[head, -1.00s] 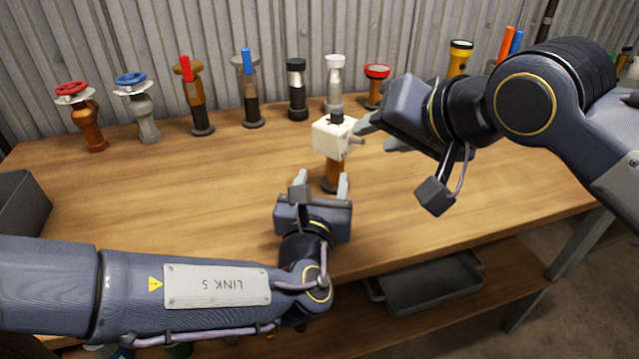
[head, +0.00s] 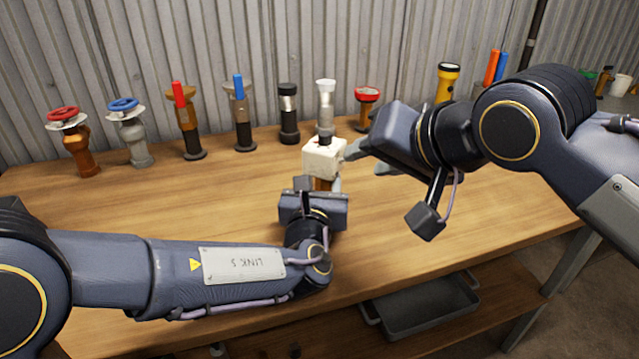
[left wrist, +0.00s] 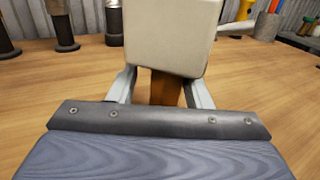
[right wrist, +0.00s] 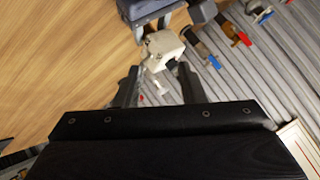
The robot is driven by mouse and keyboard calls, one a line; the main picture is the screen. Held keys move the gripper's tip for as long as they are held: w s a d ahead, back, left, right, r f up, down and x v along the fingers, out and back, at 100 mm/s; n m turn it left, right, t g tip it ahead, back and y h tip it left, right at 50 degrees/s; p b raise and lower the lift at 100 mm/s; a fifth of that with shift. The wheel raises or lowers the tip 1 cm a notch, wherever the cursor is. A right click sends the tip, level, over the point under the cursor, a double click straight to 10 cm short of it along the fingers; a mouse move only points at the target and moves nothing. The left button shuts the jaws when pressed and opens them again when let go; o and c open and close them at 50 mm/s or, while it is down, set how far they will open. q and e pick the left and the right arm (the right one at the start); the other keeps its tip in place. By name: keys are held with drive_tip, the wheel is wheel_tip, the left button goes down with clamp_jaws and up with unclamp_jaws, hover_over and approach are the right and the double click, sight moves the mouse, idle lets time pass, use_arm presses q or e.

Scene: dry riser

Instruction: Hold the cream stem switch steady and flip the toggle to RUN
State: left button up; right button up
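The cream stem switch is a cream box (head: 323,158) on a brown stem, standing upright on the wooden bench. In the left wrist view the box (left wrist: 170,35) fills the top middle. My left gripper (head: 320,185) is low in front of it, fingers on either side of the brown stem (left wrist: 166,88); a gap shows at the left finger, so it looks open. My right gripper (head: 368,160) is at the box's right side. The toggle's label is unreadable.
A row of valves and torches stands along the corrugated back wall, including a red-wheel valve (head: 72,140), a blue-wheel valve (head: 130,130) and a yellow torch (head: 447,82). A grey tray (head: 428,308) sits on the lower shelf. The bench front left (head: 215,200) is clear.

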use_arm(q)
clamp_jaws()
use_arm(e)
drive_tip(key=shift+w, duration=0.15)
drive_tip(key=c, duration=0.4)
drive_tip(key=shift+w+d+r+n, duration=0.1)
drive_tip(key=shift+w+n, duration=0.15)
drive_tip(key=shift+n, duration=0.05)
drive_tip(key=shift+c, duration=1)
drive_tip(key=w+n+g, duration=0.1)
drive_tip(key=w+d+r+n+g+y, duration=0.1)
drive_tip(key=w+n, duration=0.1)
drive_tip(key=w+d+n+g, duration=0.1)
drive_tip(key=w+n, duration=0.1)
drive_tip(key=shift+w+r+y, duration=0.1)
drive_tip(key=shift+r+y, duration=0.2)
clamp_jaws()
drive_tip(key=w+d+r+n+g+y, duration=0.2)
drive_tip(key=w+d+r+n+y, duration=0.1)
drive_tip(key=n, duration=0.4)
drive_tip(key=shift+w+d+n+y, duration=0.3)
drive_tip(key=shift+w+d+n, duration=0.15)
drive_tip(key=shift+d, duration=0.25)
drive_tip(key=shift+r, duration=0.1)
